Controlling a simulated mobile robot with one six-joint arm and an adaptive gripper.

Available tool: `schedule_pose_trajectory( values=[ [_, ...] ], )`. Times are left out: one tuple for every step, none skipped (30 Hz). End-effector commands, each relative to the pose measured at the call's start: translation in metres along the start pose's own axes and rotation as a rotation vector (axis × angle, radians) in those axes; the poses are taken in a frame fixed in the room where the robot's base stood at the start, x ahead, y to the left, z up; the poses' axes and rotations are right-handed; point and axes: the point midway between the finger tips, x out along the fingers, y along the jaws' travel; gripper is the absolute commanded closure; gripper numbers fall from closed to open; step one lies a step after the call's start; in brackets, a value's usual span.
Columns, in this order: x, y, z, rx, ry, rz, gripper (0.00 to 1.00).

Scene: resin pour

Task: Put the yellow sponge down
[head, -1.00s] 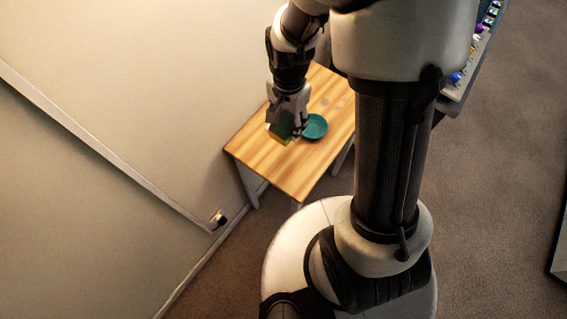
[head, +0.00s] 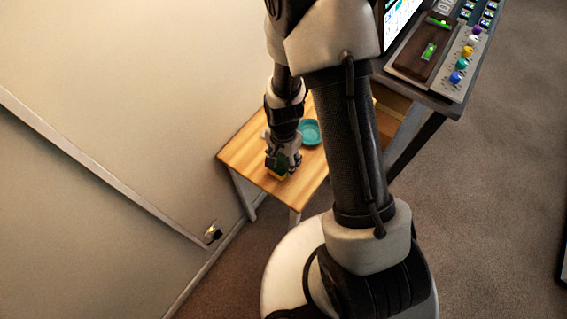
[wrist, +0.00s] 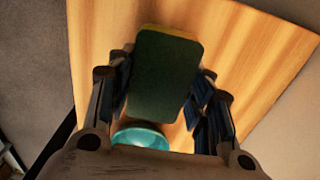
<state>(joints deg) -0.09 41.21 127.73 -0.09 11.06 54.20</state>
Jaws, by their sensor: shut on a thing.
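The yellow sponge (head: 279,173) has a dark green face and is held between the fingers of my gripper (head: 284,163). In the wrist view the sponge (wrist: 165,75) shows mostly its green side, with a yellow edge at the top. My gripper (wrist: 163,95) has a finger on each side of it and is shut on it. The sponge is over the front part of the small wooden table (head: 241,156). I cannot tell whether it touches the tabletop.
A teal dish (head: 309,132) stands on the table behind the sponge and also shows in the wrist view (wrist: 140,138). A wall (head: 130,90) runs along the left. A console with coloured knobs (head: 456,77) stands at the upper right. Bare wood lies around the sponge.

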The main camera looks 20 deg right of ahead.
Motion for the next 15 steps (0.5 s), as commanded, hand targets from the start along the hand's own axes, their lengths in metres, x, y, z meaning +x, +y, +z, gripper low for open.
schedule_pose_trajectory(
  values=[
    [0.012,0.001,0.001,0.000,-0.002,0.002,0.75],
    [0.016,0.001,0.000,0.000,-0.001,0.002,0.75],
    [0.020,0.001,0.001,0.000,-0.002,0.002,0.75],
    [0.021,0.001,0.000,0.000,-0.001,0.002,0.75],
    [0.021,0.000,0.000,0.000,-0.001,0.001,0.75],
    [0.021,0.000,0.000,0.000,0.000,0.000,0.75],
    [0.020,0.000,0.000,0.000,0.000,0.000,0.75],
    [0.020,0.000,0.000,0.000,0.000,0.000,0.75],
    [0.020,0.000,0.000,0.000,0.000,0.000,0.75],
    [0.020,0.000,0.000,0.000,0.000,0.000,0.75],
    [0.020,0.000,0.000,0.000,0.000,0.000,0.75],
    [0.021,0.000,0.000,0.000,0.000,0.000,0.75],
    [0.022,0.000,0.000,0.000,0.000,0.000,0.75],
    [0.023,0.000,0.000,0.000,0.000,0.000,0.75],
    [0.025,0.000,0.000,0.000,0.000,0.000,0.75]
  ],
)
